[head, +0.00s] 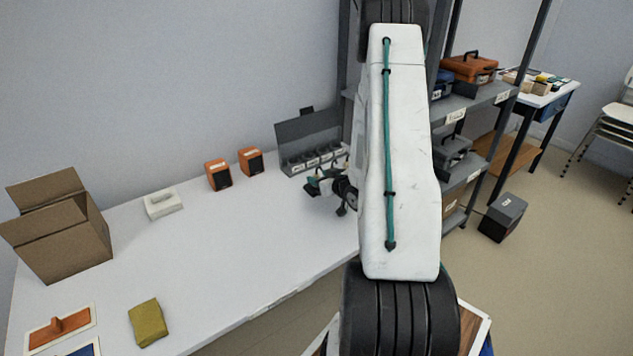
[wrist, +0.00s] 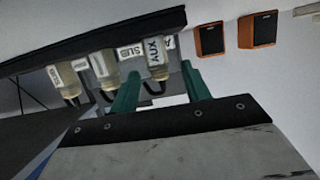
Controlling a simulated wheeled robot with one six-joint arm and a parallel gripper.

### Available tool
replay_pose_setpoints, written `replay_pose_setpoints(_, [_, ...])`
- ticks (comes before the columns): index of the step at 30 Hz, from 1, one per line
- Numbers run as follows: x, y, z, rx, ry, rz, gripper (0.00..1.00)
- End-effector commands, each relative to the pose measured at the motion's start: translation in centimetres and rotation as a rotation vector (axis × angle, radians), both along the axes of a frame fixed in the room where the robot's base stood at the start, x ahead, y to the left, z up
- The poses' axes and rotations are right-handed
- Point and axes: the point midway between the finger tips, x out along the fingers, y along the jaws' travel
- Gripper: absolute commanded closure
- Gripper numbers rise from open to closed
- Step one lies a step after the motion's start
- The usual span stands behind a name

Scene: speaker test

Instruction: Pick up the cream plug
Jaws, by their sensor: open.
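Several cream plugs stand in a row in a dark open case (head: 308,127) at the back of the white table. In the wrist view, one cream plug (wrist: 154,70) by the AUX label has a black cable and lies between or just beyond my finger tips. Another cream plug (wrist: 103,70) is left of it, and a third (wrist: 67,80) is further left. Which one the task means, I cannot tell. My gripper (wrist: 160,84) is open, with green fingers pointing at the row. In the head view my gripper (head: 318,184) is just in front of the case, partly behind my arm.
Two orange speakers (head: 218,174) (head: 251,161) stand left of the case. A grey shelf (head: 478,108) stands to the right. The middle of the table is clear.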

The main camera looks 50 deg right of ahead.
Motion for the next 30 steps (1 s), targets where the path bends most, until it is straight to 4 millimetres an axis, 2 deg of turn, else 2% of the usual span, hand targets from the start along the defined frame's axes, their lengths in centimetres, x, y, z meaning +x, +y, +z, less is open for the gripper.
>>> replay_pose_setpoints(3, [0.7, -0.1, -0.3, 0.0, 0.001, 0.0, 0.53])
replay_pose_setpoints(9, [0.8, -0.2, -0.3, 0.0, 0.001, -0.001, 0.53])
replay_pose_setpoints(10, [0.8, -0.2, -0.3, 0.0, 0.001, -0.001, 0.56])
replay_pose_setpoints(15, [0.8, -0.2, -0.2, 0.0, 0.0, -0.001, 1.0])
replay_pose_setpoints(25, [0.8, -0.2, -0.1, 0.0, 0.0, -0.001, 1.0])
replay_pose_setpoints(30, [0.8, -0.2, 0.8, -0.001, -0.001, -0.001, 1.0])
